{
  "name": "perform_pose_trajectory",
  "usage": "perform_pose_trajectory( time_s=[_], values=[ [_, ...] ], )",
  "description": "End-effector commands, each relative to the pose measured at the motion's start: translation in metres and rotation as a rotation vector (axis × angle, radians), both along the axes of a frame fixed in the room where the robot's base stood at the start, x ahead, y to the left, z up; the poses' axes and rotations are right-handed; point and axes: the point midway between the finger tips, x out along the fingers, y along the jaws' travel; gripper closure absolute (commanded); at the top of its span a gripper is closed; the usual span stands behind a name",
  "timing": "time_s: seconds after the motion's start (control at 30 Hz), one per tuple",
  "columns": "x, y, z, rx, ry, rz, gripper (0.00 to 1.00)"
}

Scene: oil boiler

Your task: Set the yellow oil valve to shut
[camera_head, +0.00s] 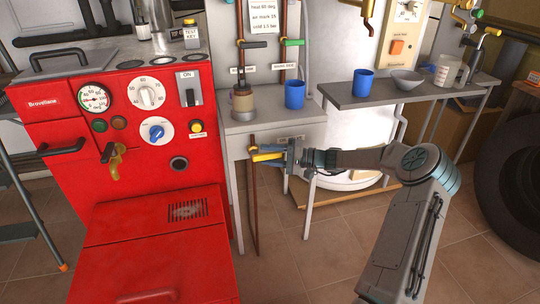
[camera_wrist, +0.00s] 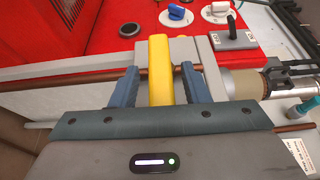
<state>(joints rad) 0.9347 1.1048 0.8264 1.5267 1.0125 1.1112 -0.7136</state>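The yellow oil valve lever (camera_head: 268,157) is on a thin vertical copper pipe (camera_head: 254,205) below the front edge of the grey bench. The lever lies crosswise to the pipe. In the wrist view the lever (camera_wrist: 159,70) stands between the two blue-grey fingers of my gripper (camera_wrist: 159,85), with a narrow gap on each side. The pipe (camera_wrist: 210,68) runs sideways behind it. My gripper (camera_head: 278,157) is open around the lever in the head view. The valve body is partly hidden.
The red boiler (camera_head: 140,205) stands close on the left. The grey bench (camera_head: 275,118) above holds a brown-grey cylindrical part (camera_head: 243,105) and a blue mug (camera_head: 294,94). A grey side table (camera_head: 350,100) stands right. Tiled floor (camera_head: 315,250) is clear below my arm.

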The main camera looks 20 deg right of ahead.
Motion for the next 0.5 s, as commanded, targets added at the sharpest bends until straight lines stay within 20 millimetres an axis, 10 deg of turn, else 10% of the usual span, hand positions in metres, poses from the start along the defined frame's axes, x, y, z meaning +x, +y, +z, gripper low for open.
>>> perform_pose_trajectory(
  time_s=[0.5],
  values=[
    [-0.031, -0.077, 0.001, 0.0, -0.001, -0.004, 0.58]
  ],
)
